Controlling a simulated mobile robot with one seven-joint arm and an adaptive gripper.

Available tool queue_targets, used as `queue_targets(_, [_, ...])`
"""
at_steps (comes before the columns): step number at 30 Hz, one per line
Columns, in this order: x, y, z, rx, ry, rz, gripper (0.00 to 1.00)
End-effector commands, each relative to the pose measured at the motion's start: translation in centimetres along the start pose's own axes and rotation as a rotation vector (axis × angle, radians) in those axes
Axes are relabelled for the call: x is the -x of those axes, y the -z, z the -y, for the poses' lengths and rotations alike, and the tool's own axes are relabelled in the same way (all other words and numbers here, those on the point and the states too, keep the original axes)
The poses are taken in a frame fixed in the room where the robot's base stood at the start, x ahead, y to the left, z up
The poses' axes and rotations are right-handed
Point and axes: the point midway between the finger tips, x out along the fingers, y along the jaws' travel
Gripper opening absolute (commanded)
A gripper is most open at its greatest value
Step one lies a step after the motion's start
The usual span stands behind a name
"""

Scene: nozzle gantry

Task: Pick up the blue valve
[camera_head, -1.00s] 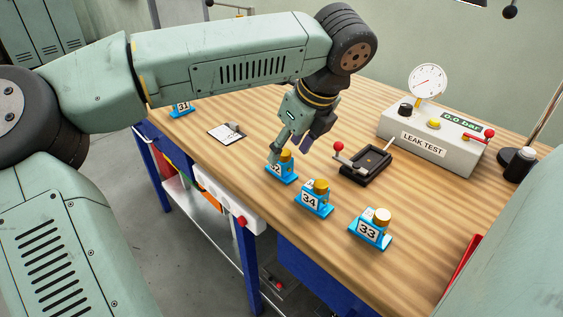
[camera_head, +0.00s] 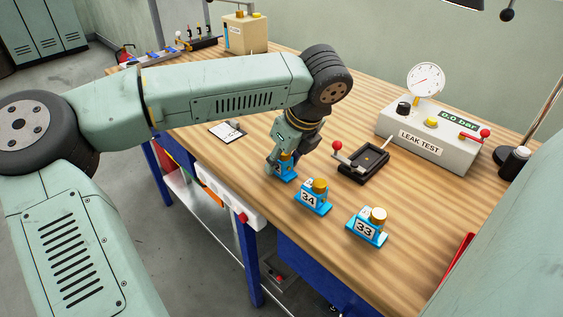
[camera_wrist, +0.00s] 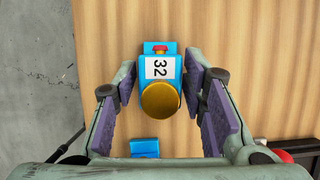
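A blue valve labelled 32 with a gold cap (camera_head: 285,174) stands on the wooden table, partly hidden by my gripper (camera_head: 281,158) in the head view. The wrist view shows this valve (camera_wrist: 161,68) from above, between my two purple-padded fingers. My gripper is open, with a finger on either side of it and narrow gaps that look clear. Two more blue valves with caps stand to its lower right, one labelled 34 (camera_head: 313,197) and one labelled 33 (camera_head: 367,228). A blue piece of one valve (camera_wrist: 145,148) shows low in the wrist view.
A black fixture with a red-knobbed lever (camera_head: 363,162) lies right of valve 32. The leak test box (camera_head: 428,140) with its gauge is behind. The table's front edge runs close by the valves.

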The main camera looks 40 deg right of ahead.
Motion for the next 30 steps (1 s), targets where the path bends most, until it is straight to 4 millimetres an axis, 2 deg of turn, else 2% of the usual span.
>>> queue_targets(2, [0.02,-0.01,0.0,0.0,0.0,0.0,0.31])
queue_targets(16, [0.03,-0.01,0.0,0.0,0.0,0.0,0.0])
queue_targets(30, [0.42,-0.23,0.02,0.001,0.001,0.003,0.0])
